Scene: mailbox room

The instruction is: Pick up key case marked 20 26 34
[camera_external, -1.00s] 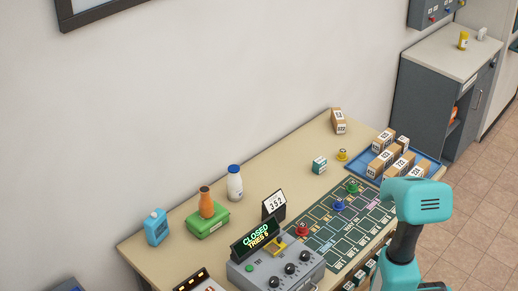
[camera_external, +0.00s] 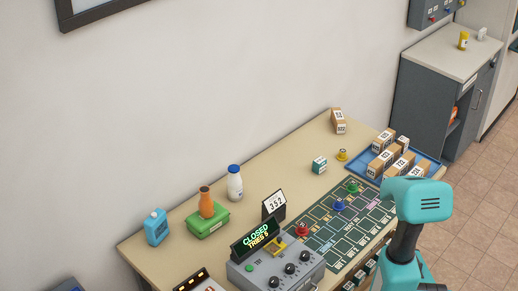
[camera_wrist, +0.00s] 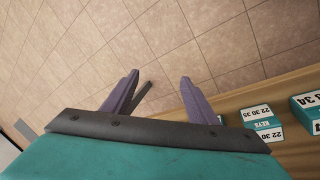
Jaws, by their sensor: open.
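In the wrist view, my gripper (camera_wrist: 158,82) has two purple fingers spread apart with nothing between them, over the tiled floor. In the external view, small teal and white cases (camera_external: 359,276) line the table's front side, too small to read. My gripper is hidden or out of frame there.
The table (camera_external: 290,157) holds a grey control box (camera_external: 277,276) with a CLOSED sign, a green board (camera_external: 325,238) with coloured pieces, and a blue tray (camera_external: 369,172) of boxes. A small teal and white box (camera_external: 319,165) stands behind the board. A grey cabinet (camera_external: 424,107) stands beyond.

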